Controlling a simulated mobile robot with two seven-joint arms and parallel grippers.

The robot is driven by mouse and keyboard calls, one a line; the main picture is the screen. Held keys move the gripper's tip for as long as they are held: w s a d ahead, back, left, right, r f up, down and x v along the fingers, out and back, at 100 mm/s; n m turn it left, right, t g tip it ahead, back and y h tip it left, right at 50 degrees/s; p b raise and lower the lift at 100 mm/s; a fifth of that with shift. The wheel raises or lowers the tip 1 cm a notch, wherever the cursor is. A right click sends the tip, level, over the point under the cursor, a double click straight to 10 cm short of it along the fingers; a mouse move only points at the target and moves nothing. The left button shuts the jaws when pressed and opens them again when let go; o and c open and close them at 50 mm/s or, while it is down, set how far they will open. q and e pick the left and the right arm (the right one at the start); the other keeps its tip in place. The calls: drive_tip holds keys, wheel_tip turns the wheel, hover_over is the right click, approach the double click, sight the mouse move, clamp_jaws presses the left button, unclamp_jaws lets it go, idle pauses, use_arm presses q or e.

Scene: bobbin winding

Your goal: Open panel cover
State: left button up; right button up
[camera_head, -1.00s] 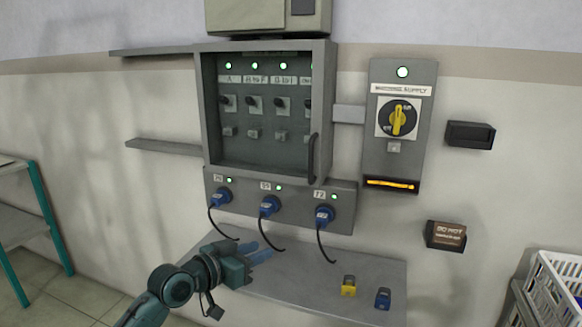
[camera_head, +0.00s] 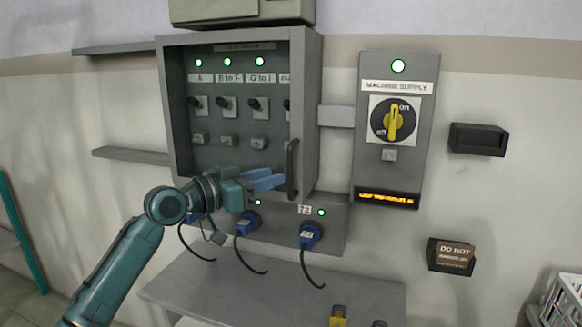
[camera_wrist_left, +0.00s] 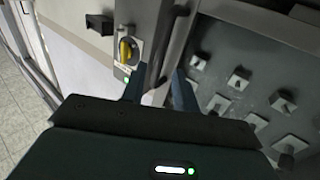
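The panel cover (camera_head: 232,155) is a see-through pane on the front of the grey wall cabinet (camera_head: 308,110), and it looks closed. Its dark upright handle (camera_head: 292,160) is on the right edge. My left gripper (camera_head: 282,180) points right, its blue fingertips close to the lower part of the handle. In the left wrist view the two fingers of the left gripper (camera_wrist_left: 158,88) are apart. The handle (camera_wrist_left: 176,45) shows just ahead, roughly in line with the gap. I cannot tell whether they touch. My right gripper is in neither view.
Blue plugs (camera_head: 310,235) with hanging cables sit below the cabinet. A grey shelf (camera_head: 270,290) is underneath, with a yellow item (camera_head: 338,316) on it. The machine supply box (camera_head: 395,130) with a yellow rotary switch stands to the right.

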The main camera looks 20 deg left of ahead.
sight(290, 193)
use_arm(q)
drive_tip(key=x, duration=0.6)
drive_tip(key=shift+w+d+p, duration=0.15)
drive_tip(key=shift+p, duration=0.2)
clamp_jaws()
